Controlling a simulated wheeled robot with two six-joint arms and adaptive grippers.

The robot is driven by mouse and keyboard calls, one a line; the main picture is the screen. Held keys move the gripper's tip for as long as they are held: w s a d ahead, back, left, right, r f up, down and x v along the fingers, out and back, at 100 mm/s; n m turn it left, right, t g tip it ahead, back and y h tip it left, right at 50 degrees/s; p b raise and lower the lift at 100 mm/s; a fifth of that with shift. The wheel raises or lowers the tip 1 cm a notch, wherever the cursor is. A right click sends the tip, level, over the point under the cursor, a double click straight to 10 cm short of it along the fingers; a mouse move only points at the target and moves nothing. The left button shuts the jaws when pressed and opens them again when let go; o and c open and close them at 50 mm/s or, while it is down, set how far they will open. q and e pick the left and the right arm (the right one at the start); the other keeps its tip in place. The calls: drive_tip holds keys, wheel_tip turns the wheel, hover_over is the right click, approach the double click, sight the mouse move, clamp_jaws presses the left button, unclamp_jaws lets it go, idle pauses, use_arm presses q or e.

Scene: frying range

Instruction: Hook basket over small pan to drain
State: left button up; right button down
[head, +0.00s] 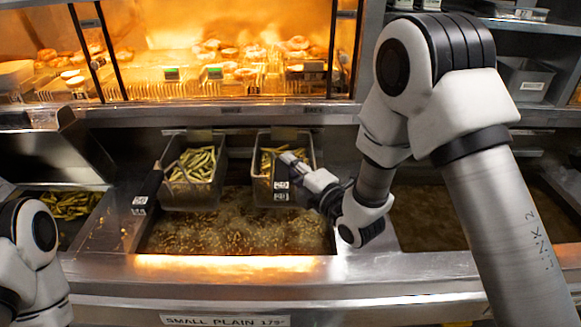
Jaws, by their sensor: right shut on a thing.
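Two wire fry baskets filled with fries are at the back of the small pan (235,238), which holds bubbling oil. The left basket (184,197) has its dark labelled handle (149,188) pointing toward me. My right gripper (292,169) is shut at the front of the right basket (262,190), by its dark handle (283,193); the fingers hide part of the grip. Both baskets appear upright at the rear rail, above the oil. I cannot tell whether the right basket's hook rests on the rail. My left gripper is out of view; only arm links show.
A lit warming shelf with fried food (240,65) stands behind the range. Another oil vat (435,217) lies to the right, partly behind my right arm. A bin of fries (68,204) is at left. A metal ledge (235,282) labelled "SMALL PLAIN" runs along the front.

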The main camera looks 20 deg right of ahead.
drive_tip(key=c, duration=0.9)
unclamp_jaws()
drive_tip(key=shift+f, duration=0.1)
